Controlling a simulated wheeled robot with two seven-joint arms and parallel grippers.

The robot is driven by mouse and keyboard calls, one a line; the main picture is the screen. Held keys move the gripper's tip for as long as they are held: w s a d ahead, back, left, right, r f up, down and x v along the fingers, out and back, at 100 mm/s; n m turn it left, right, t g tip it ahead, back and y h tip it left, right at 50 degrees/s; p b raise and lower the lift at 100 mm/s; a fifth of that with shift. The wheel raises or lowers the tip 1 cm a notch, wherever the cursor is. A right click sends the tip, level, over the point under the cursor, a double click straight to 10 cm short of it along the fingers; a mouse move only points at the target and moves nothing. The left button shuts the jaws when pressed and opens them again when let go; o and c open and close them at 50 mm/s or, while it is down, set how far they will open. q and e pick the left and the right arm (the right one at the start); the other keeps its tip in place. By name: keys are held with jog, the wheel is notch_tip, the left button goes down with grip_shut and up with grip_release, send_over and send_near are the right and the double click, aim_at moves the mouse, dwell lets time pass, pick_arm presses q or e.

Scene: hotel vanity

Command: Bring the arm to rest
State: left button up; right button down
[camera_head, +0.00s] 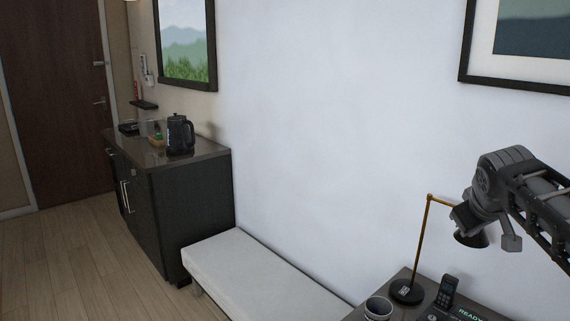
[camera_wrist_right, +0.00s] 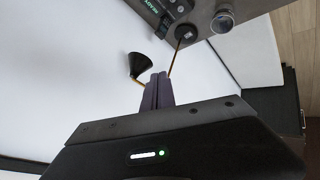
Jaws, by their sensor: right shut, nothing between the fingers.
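My right arm (camera_head: 525,195) comes in from the right edge of the head view, raised above the desk beside the lamp. My right gripper (camera_wrist_right: 158,78) shows in the wrist view with its two fingers together, shut and empty. In the head view its fingers are hard to make out. The brass desk lamp (camera_head: 420,245) stands upright with its dark shade (camera_head: 469,239) right by my right wrist; I cannot tell the exact gap. In the wrist view the shade (camera_wrist_right: 137,64) lies just beyond the fingertips. My left gripper is not in view.
The desk (camera_head: 404,276) holds a cup (camera_head: 378,307), a phone (camera_head: 446,291) and a dark device with a lit "READY" display (camera_head: 471,312). A white bench (camera_head: 262,276) runs along the bare wall. A dark cabinet (camera_head: 195,205) with a kettle (camera_head: 180,134) stands far left.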

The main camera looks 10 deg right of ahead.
jog(key=w+a+f+t+y, duration=0.3)
jog(key=w+a+f, duration=0.6)
jog(key=w, duration=0.2)
jog(key=a+f+g+y, duration=0.1)
jog(key=a+f+y, duration=0.1)
jog(key=a+f, duration=0.9)
jog(key=a+f+y, duration=0.2)
jog(key=a+f, duration=0.5)
jog(key=f, duration=0.8)
jog(key=s+a+f+g+y, duration=0.1)
jog(key=s+a+f, duration=0.4)
jog(key=s, duration=0.5)
jog(key=s+a+f+m+g+y, duration=0.1)
jog(key=s+a+f+g, duration=0.3)
jog(key=s+f, duration=0.6)
jog(key=s+a+f+g, duration=0.2)
jog(key=s+a+f, duration=0.5)
jog(key=s, duration=0.3)
jog(key=shift+a+f+m+g+y, duration=0.3)
jog(key=shift+a+g+y, duration=0.1)
jog(key=shift+a, duration=0.25)
